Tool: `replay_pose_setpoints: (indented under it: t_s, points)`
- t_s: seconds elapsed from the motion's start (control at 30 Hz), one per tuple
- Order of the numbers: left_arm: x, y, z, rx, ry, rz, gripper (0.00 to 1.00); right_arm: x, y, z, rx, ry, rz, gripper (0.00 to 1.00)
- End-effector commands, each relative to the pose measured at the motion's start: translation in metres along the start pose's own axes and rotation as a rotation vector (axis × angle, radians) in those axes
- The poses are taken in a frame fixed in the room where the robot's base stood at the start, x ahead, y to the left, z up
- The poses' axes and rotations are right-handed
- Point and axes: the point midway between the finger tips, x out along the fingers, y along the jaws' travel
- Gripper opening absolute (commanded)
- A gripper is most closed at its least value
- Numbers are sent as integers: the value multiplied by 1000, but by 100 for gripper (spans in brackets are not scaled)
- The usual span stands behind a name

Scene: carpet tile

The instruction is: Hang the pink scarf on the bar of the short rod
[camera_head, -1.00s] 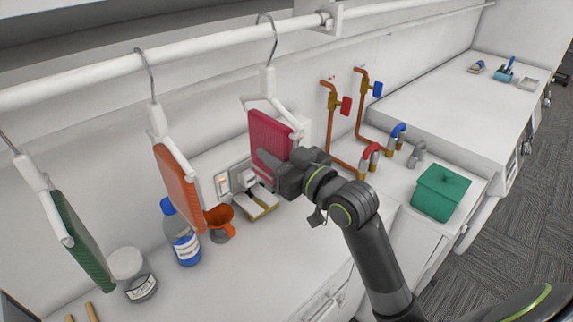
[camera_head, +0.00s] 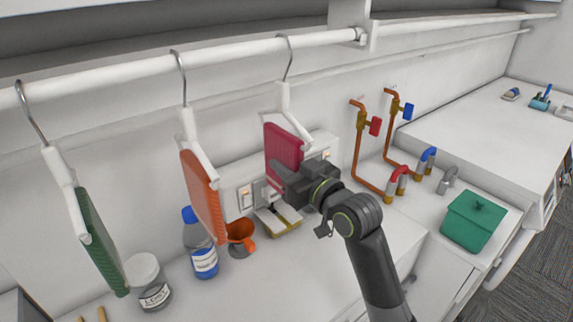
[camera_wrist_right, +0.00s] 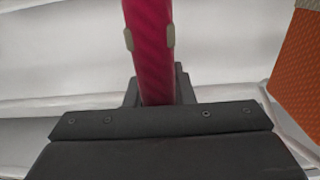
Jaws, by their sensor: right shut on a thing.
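The pink scarf (camera_head: 283,146) hangs folded on a white hanger (camera_head: 286,103) with a metal hook. My right gripper (camera_head: 279,168) is shut on the scarf's lower part; in the right wrist view the scarf (camera_wrist_right: 150,45) stands upright between the fingers (camera_wrist_right: 150,38). The hook's curve is at the white bar of the short rod (camera_head: 235,56), near its right end bracket. I cannot tell whether the hook rests on the bar or is held just off it. My left gripper is out of view.
An orange scarf (camera_head: 200,190) and a green scarf (camera_head: 100,240) hang from the same bar to the left. Below stand a blue-capped bottle (camera_head: 202,250), a jar (camera_head: 150,285) and an orange cup (camera_head: 241,236). Copper pipes (camera_head: 360,150) and a green box (camera_head: 472,220) are to the right.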

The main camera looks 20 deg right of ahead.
Motion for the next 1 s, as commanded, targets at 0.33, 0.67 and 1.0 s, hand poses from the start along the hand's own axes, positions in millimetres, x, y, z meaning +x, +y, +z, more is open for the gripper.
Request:
replay_pose_setpoints:
  t_s: [0.33,0.67,1.0]
  points:
    - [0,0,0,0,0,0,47,0,0,0,0,1,0,47]
    - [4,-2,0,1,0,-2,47,-11,1,2,-2,-1,1,47]
    - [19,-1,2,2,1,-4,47,-75,1,3,-8,-1,1,47]
